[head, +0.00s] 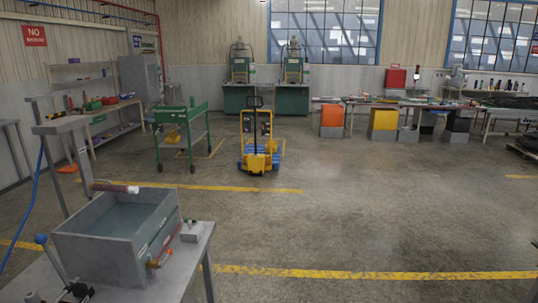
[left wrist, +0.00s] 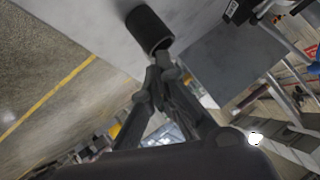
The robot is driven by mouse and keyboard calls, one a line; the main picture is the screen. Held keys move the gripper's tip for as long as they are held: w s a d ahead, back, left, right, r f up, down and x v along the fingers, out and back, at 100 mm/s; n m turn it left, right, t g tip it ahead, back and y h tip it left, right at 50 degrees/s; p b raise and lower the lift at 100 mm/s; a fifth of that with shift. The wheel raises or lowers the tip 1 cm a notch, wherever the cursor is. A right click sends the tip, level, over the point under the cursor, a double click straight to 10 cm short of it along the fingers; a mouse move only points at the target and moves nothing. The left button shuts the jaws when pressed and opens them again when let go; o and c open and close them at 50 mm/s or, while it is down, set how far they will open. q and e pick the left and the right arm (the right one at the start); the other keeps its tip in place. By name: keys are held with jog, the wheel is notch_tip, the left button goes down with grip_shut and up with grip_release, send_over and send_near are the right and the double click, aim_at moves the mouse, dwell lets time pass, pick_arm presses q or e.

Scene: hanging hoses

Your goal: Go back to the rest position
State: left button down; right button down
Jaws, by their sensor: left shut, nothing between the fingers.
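My left gripper (left wrist: 158,72) shows in the left wrist view, its dark fingers drawn together and empty. Its tips are close to the lower end of a black cylinder (left wrist: 150,28) that has a short grey stub. I cannot tell whether they touch. Neither gripper can be made out in the head view, and my right gripper is in no view.
A grey metal table (head: 200,240) with an open grey tank (head: 95,243) stands at the front left. A green cart (head: 182,130) and a yellow pallet truck (head: 257,145) stand farther back. Workbenches line the back wall. The concrete floor at centre and right is clear.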

pick_arm(q)
jog(key=s+d+n+g+h, duration=0.1)
jog(key=s+d+g+h, duration=0.45)
jog(key=s+d, duration=1.35)
notch_tip(320, 180, down, 27)
jog(key=s+a+g+y+b, duration=0.1)
jog(key=s+g+y+b, duration=0.1)
jog(key=g+b, duration=0.1)
jog(key=s+a+f, duration=0.1)
jog(key=s+f, duration=0.7)
jog(key=f, duration=0.1)
jog(key=s+a+f+b, duration=0.1)
jog(key=s+a+f, duration=0.1)
jog(key=s+f, duration=0.7)
jog(key=shift+s+a+f+g+b, duration=0.3)
jog(key=shift+f+g, duration=0.15)
jog(key=shift+f, duration=0.1)
